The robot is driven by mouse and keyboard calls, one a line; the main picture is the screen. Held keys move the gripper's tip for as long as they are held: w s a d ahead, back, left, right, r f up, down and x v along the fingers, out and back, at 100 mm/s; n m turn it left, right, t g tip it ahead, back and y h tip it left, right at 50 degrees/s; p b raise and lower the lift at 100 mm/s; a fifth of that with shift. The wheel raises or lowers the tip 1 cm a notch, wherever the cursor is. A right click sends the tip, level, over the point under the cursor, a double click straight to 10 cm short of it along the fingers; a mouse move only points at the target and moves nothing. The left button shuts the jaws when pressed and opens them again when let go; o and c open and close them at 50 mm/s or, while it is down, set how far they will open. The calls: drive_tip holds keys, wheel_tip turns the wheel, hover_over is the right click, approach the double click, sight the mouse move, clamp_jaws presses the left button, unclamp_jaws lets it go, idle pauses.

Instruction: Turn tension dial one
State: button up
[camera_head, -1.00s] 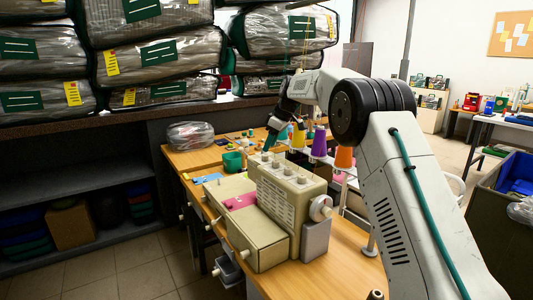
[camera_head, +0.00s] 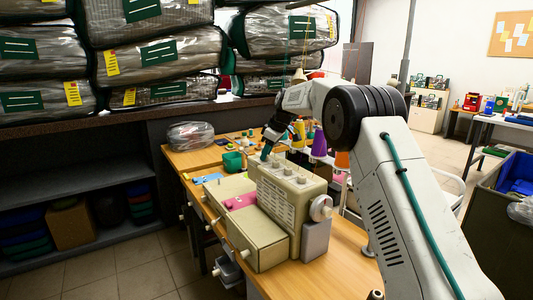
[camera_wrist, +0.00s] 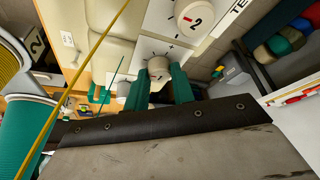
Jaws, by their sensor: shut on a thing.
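The cream sewing machine (camera_head: 285,205) stands on the wooden table, with several pale dials along its top. In the wrist view, tension dial one (camera_wrist: 158,68) is a round cream knob with a red mark, beside a dial marked 2 (camera_wrist: 194,14). My gripper (camera_wrist: 158,88) has a green finger on either side of tension dial one and is shut on it. In the head view my gripper (camera_head: 266,152) reaches down at the far left end of the machine's top; the held dial is hard to make out there. Plus and minus marks show on the plate around the dials.
Thread cones, including a purple one (camera_head: 319,145), stand close behind the machine near my arm. A yellow thread (camera_wrist: 75,85) crosses the wrist view. A green tub (camera_head: 232,161) and small items lie on the table (camera_head: 345,262); bagged comforters (camera_head: 155,50) are stacked behind.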

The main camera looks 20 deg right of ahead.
sight(268, 164)
drive_tip(key=m+t+h, duration=0.1)
drive_tip(key=m, duration=0.3)
drive_tip(key=shift+s+a+m, duration=0.1)
drive_tip(key=shift+m, duration=0.2)
drive_tip(key=shift+a+m+t+h, duration=0.1)
drive_tip(key=shift+m+t+h, duration=0.3)
drive_tip(key=shift+m, duration=0.9)
drive_tip(key=shift+m+t+h, duration=0.1)
drive_tip(key=shift+m+h, duration=0.6)
drive_tip(key=shift+m, duration=0.6)
drive_tip(key=o, duration=1)
drive_tip(key=shift+r, duration=0.15)
drive_tip(key=v, duration=0.7)
drive_tip(key=shift+s+r, duration=0.15)
drive_tip(key=shift+r, duration=0.15)
